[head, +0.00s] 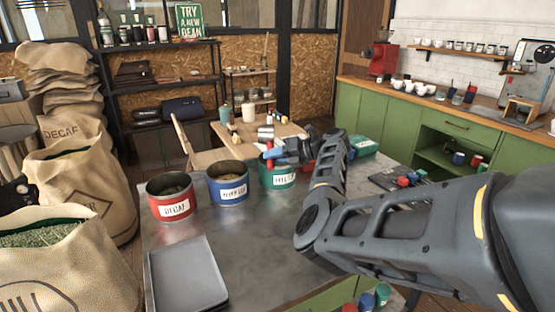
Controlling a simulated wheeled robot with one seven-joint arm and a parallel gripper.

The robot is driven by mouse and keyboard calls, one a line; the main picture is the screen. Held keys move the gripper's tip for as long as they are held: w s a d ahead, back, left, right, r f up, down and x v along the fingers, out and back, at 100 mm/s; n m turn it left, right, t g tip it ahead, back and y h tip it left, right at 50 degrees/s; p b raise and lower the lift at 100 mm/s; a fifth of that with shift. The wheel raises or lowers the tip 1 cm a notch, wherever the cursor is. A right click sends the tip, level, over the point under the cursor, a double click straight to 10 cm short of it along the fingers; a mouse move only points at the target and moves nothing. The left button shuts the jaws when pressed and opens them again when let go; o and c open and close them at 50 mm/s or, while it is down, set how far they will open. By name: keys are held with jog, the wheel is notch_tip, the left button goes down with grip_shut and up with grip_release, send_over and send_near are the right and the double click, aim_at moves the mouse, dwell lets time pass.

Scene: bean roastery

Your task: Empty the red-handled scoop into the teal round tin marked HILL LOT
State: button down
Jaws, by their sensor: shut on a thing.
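My gripper (279,153) is over the teal round tin (279,181), whose white label is only partly readable. It is shut on the red-handled scoop (266,133). The scoop's silver bowl shows just above and behind the gripper, and its red handle is at the jaws. The scoop's contents and exact tilt cannot be made out. The gripper and scoop hide part of the teal tin's mouth, so its inside is not clear. The teal tin stands upright on the grey metal table, at the right end of a row of tins.
A red DECAF tin (172,204) and a blue tin (228,190) stand left of the teal tin. A grey tray (187,276) lies at the table's front left. Full sacks (62,262) stand along the left.

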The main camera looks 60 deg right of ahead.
jog(key=shift+w+a+f+g+h+b, duration=0.1)
jog(key=shift+g+h+b, duration=0.3)
jog(key=shift+g+b, duration=0.65)
jog(key=shift+w+a+n+g+h+b, duration=0.15)
jog(key=shift+w+n+g+h+b, duration=0.2)
jog(key=shift+g+b, duration=0.2)
jog(key=shift+r+p, duration=0.45)
jog(key=shift+p, duration=0.3)
jog(key=shift+g+p, duration=0.4)
jog(key=shift+p, duration=0.35)
jog(key=shift+g+p, duration=0.3)
jog(key=shift+p, duration=0.6)
